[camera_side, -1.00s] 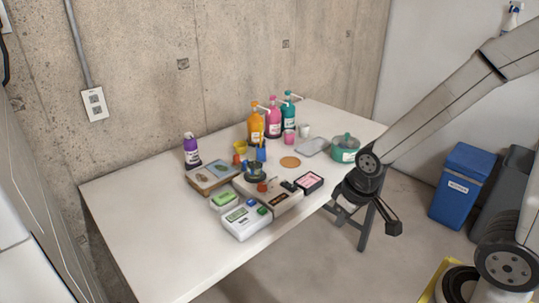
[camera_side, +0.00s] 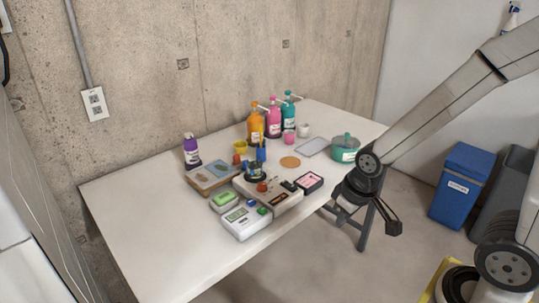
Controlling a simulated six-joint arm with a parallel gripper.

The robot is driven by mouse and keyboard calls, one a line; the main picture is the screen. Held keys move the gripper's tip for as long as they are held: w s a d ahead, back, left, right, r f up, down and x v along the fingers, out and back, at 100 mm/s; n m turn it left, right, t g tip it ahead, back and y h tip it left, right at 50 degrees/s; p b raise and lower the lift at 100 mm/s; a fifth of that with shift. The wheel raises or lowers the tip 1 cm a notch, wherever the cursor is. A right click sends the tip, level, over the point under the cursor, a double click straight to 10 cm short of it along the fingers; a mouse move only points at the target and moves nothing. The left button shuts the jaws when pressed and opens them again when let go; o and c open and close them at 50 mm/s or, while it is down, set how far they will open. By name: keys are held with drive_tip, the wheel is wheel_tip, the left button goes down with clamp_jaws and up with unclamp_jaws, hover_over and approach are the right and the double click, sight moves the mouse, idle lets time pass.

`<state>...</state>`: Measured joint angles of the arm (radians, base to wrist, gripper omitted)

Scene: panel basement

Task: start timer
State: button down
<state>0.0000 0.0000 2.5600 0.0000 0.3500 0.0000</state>
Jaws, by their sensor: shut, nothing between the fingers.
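The timer seems to be the white box (camera_side: 246,222) with a small grey display, a blue button (camera_side: 252,203) and a green button (camera_side: 262,210), at the front edge of the table. Nothing touches it. The display's reading is too small to tell. My gripper (camera_side: 394,229) is shut and empty. It hangs past the table's front edge, to the right of the box and well apart from it.
A beige device (camera_side: 268,193) with a red knob stands right behind the white box. A green-topped case (camera_side: 223,200), a pink-topped box (camera_side: 309,182) and a teal pot (camera_side: 345,148) are nearby. Pump bottles (camera_side: 273,118) stand at the back. The table's left part (camera_side: 140,220) is clear.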

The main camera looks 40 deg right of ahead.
drive_tip(key=shift+w, duration=0.1)
drive_tip(key=m+t+y, duration=0.1)
drive_tip(key=m+t, duration=0.6)
drive_tip(key=m, duration=0.1)
hover_over(259, 208)
drive_tip(key=s, duration=0.2)
drive_tip(key=shift+f, duration=0.65)
drive_tip(key=shift+f, duration=0.1)
drive_tip(key=shift+d+f, duration=0.1)
drive_tip(key=shift+f, duration=4.2)
drive_tip(key=shift+f, duration=0.9)
drive_tip(key=shift+r, duration=0.9)
